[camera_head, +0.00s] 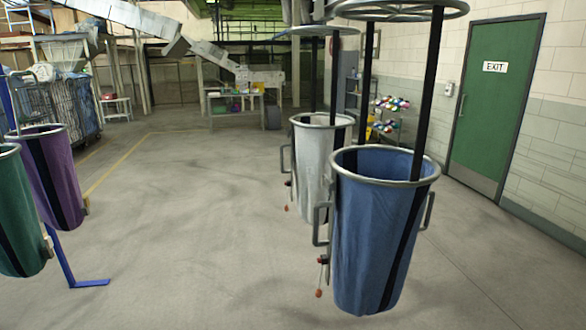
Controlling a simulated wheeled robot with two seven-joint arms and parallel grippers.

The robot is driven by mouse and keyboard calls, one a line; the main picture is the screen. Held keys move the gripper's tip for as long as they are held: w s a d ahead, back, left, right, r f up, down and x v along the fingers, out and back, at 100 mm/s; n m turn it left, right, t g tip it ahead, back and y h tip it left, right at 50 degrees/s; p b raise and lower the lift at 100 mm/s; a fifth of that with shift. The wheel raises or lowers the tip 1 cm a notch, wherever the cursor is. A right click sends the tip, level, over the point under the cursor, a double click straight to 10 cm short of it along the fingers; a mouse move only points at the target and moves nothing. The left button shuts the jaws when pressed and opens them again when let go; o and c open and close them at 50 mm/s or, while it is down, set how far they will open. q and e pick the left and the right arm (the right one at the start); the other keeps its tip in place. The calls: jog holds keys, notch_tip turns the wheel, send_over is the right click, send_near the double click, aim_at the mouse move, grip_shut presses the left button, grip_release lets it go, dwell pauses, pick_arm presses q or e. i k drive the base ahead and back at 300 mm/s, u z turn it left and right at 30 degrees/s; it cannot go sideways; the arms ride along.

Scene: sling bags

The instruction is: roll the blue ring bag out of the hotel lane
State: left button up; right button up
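The blue ring bag (370,235) hangs upright at the right of centre in the head view, below a round metal frame (400,8) on dark straps. Its metal rim is open at the top and has a side handle on each side. A red-tipped cord hangs at its lower left. A pale grey bag (311,165) hangs just behind it to the left, partly hidden by the blue one. Neither of my grippers shows in this view.
A purple bag (52,175) and a dark green bag (18,215) hang at the left, near a blue stand foot (88,283). The concrete floor (200,230) between the two rows is clear. A green exit door (495,110) is at the right; a table (236,105) stands behind.

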aim_at(378, 194)
jog(key=z, duration=0.05)
jog(key=k, duration=0.45)
jog(key=u, duration=0.85)
jog(key=i, duration=1.65)
jog(key=z, duration=0.95)
